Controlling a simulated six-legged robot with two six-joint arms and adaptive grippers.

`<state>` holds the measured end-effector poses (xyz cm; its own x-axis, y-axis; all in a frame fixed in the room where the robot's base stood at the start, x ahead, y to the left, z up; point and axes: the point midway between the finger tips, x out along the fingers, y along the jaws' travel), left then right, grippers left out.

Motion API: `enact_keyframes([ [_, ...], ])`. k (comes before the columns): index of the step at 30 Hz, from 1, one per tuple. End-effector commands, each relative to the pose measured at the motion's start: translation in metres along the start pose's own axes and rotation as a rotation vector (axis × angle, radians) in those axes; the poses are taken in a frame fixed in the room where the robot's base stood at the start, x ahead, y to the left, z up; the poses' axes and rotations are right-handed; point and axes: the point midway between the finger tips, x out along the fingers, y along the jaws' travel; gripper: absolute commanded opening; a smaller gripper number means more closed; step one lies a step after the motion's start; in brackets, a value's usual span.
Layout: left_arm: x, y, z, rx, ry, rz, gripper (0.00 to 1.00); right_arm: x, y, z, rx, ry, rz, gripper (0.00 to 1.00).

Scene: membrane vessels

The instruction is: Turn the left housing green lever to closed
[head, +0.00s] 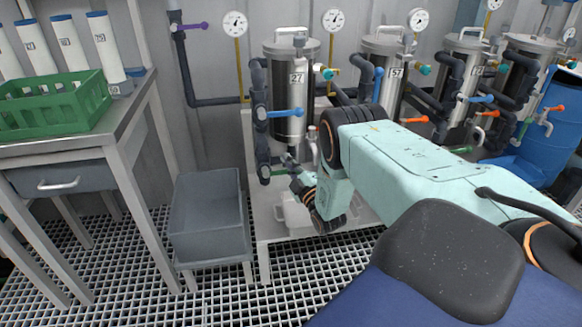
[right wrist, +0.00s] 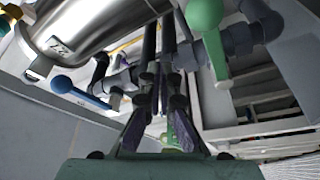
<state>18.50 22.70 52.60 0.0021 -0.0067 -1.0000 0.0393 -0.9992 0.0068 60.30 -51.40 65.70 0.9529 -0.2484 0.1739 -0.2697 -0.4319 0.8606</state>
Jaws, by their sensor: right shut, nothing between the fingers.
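The left housing (head: 290,92) is a steel cylinder tagged 27, with a blue lever (head: 285,113) on its front. In the right wrist view, a green lever (right wrist: 220,65) with a rounded end hangs close to the camera, right of my fingers, at a dark grey pipe valve. In the head view only a small green bit (head: 278,203) shows near the lower pipe, mostly hidden. My right gripper (head: 291,160) is below the housing, pointing up. In its wrist view the fingers (right wrist: 160,82) are shut and empty, apart from the green lever. My left gripper is out of view.
My right arm covers part of the white stand (head: 264,225). A grey bin (head: 207,222) stands left of it. A table with a green crate (head: 50,118) is at far left. Housing 57 (head: 388,72) and others stand to the right, with dark pipes between.

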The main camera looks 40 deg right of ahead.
Motion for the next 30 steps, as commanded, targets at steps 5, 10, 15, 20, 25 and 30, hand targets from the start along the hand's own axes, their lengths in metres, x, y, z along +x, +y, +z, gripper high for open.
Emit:
enact_keyframes([
  [5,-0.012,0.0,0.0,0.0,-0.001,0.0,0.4,-0.032,-0.01,-0.008,0.001,0.002,-0.004,0.0],
  [10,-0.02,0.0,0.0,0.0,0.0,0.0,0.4,-0.06,-0.02,-0.013,0.001,0.003,-0.002,0.0],
  [15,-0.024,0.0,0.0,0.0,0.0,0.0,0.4,-0.081,-0.026,-0.016,0.001,0.004,0.0,0.0],
  [20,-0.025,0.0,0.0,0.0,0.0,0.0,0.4,-0.089,-0.028,-0.018,0.001,0.004,0.003,0.0],
  [25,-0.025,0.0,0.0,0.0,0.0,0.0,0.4,-0.09,-0.029,-0.018,0.001,0.005,0.004,0.0],
  [30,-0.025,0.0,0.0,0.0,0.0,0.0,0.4,-0.091,-0.03,-0.016,0.037,-0.001,-0.005,0.0],
])
